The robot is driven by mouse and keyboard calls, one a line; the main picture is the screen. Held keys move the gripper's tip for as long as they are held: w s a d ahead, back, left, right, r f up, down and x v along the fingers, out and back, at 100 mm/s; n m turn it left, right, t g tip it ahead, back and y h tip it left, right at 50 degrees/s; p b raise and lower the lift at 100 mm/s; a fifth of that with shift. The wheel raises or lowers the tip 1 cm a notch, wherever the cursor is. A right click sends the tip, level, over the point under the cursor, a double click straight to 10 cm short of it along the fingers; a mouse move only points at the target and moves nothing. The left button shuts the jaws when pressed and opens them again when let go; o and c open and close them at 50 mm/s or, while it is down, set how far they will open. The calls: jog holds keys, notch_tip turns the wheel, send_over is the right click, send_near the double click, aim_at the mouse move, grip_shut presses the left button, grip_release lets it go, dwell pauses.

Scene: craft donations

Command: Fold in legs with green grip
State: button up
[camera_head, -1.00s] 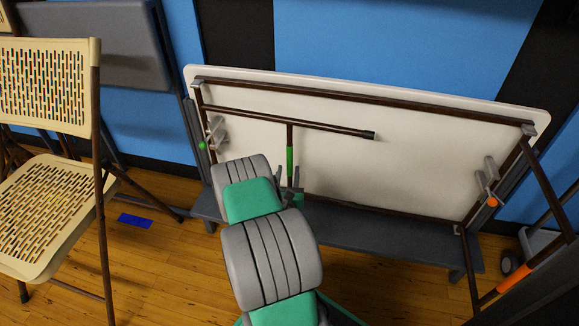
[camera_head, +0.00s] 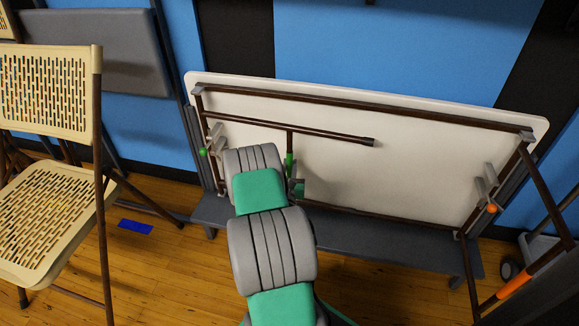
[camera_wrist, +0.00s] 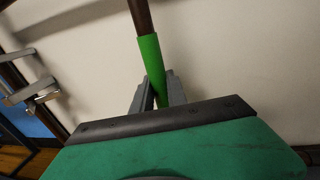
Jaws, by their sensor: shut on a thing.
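A folding table (camera_head: 400,165) stands on its side against the wall, its pale underside facing me. The leg frame with the green grip (camera_head: 289,160) is at its left part; its dark crossbar (camera_head: 320,133) stretches across the underside. A green-tipped latch (camera_head: 203,152) is at the left edge. In the wrist view, my gripper (camera_wrist: 159,92) is shut on the lower part of the green grip (camera_wrist: 152,62), one finger on each side. In the head view, my arm hides most of the gripper. The leg frame with the orange grip (camera_head: 515,283) sticks out at the right.
The table rests on a low grey bench (camera_head: 360,240). An orange-tipped latch (camera_head: 491,208) is at the table's right. A beige folding chair (camera_head: 55,205) stands at the left. Blue tape (camera_head: 135,227) marks the wooden floor. A caster (camera_head: 508,268) is at the right.

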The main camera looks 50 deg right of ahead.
grip_shut()
dwell(0.9)
